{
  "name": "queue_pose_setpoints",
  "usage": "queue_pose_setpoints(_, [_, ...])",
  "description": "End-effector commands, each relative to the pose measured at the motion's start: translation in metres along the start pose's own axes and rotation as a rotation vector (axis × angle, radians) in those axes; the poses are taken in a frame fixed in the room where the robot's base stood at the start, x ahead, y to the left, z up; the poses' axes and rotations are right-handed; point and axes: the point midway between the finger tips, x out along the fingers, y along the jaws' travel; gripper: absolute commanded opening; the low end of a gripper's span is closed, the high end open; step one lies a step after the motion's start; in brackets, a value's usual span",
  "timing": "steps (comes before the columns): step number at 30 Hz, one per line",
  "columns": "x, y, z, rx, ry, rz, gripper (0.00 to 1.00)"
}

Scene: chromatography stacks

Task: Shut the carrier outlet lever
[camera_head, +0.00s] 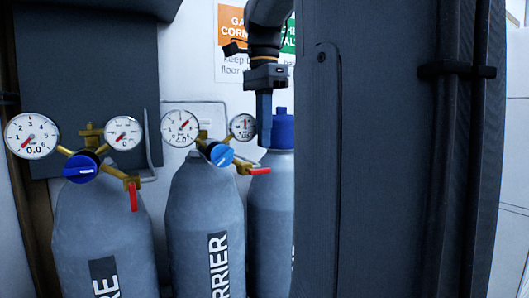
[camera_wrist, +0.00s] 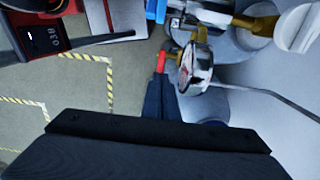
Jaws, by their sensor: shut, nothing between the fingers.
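The carrier cylinder (camera_head: 205,220) stands in the middle of the head view, with a brass regulator, two round gauges and a blue knob (camera_head: 221,155). Its red outlet lever (camera_head: 259,171) sticks out sideways to the right, roughly level. My gripper (camera_head: 264,145) points down just above the lever, shut and empty. In the wrist view the gripper's dark fingers (camera_wrist: 160,82) end close to the red lever (camera_wrist: 161,62), beside a gauge (camera_wrist: 196,65). I cannot tell whether they touch the lever.
A left cylinder (camera_head: 100,235) has its own gauges and a red lever (camera_head: 133,196) hanging down. A blue-capped cylinder (camera_head: 283,135) stands close behind my gripper. The wrist view shows floor with striped tape (camera_wrist: 100,58) and a red-and-black device (camera_wrist: 42,38).

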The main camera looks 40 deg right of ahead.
Motion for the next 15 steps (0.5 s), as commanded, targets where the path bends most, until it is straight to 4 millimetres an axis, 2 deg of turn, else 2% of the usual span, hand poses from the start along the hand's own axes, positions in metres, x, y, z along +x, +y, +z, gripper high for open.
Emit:
queue_pose_setpoints(6, [0.032, 0.001, 0.000, -0.001, -0.001, 0.002, 0.00])
queue_pose_setpoints(15, [0.048, 0.000, 0.000, -0.001, 0.000, 0.000, 0.00])
